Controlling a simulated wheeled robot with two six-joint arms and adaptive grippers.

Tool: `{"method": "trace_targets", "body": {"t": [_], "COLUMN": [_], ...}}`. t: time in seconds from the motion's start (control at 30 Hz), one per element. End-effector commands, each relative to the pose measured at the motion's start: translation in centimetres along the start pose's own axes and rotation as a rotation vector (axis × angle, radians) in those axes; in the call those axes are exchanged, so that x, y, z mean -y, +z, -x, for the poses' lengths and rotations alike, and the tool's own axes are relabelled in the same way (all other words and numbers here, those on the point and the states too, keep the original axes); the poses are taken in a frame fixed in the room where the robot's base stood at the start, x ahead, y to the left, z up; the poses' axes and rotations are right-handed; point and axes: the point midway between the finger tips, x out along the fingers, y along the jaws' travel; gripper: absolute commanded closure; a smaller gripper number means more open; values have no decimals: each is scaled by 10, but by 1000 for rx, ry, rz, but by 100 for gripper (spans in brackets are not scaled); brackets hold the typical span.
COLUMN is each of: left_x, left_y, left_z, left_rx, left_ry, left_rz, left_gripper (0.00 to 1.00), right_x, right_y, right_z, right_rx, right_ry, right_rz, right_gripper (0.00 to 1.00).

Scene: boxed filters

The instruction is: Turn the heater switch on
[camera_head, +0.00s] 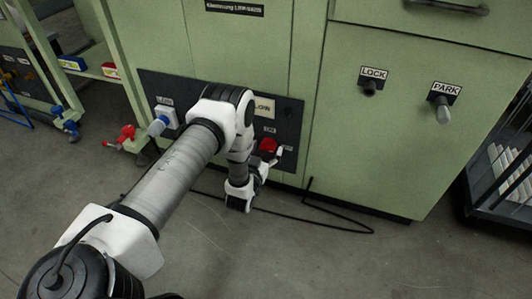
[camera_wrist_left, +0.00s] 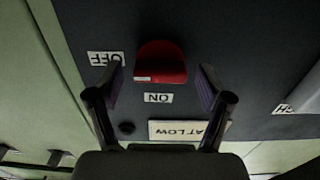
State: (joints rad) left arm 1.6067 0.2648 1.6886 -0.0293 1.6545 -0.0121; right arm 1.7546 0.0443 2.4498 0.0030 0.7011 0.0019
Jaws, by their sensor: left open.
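The red heater switch (camera_head: 268,145) sits on the dark panel (camera_head: 291,112) low on the green cabinet, just below an "ON" label (camera_head: 269,129). In the left wrist view, the red switch (camera_wrist_left: 161,60) is ahead of the fingertips, near the middle. An "OFF" label (camera_wrist_left: 105,59) and an "ON" label (camera_wrist_left: 158,98) appear upside down beside it. My left gripper (camera_head: 272,160) is open, close to the switch; its fingers (camera_wrist_left: 160,82) are spread to either side with nothing between them. I cannot tell whether a finger touches the switch. My right gripper is not in view.
LOCK (camera_head: 370,86) and PARK (camera_head: 441,108) knobs are on the right cabinet. A black cable (camera_head: 330,222) lies on the floor. A dark rack (camera_head: 503,185) stands right. Foreground floor is clear.

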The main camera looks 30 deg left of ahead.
Motion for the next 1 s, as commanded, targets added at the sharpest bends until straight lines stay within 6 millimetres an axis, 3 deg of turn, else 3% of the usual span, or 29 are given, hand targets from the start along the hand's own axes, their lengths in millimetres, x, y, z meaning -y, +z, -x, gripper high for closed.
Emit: {"method": "trace_targets", "body": {"t": [0.13,0.3,0.73,1.0], "left_x": [0,0,0,1], "left_y": [0,0,-1,-2], "left_z": [0,0,0,0], "left_rx": [1,1,0,0], "left_ry": [0,0,-1,-1], "left_rz": [0,0,41,191], "left_gripper": [24,81,81,81], "right_x": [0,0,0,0], "right_y": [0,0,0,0], "right_z": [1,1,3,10], "right_rx": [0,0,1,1], "right_ry": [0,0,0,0], "right_rz": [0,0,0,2], "right_gripper": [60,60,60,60]}}
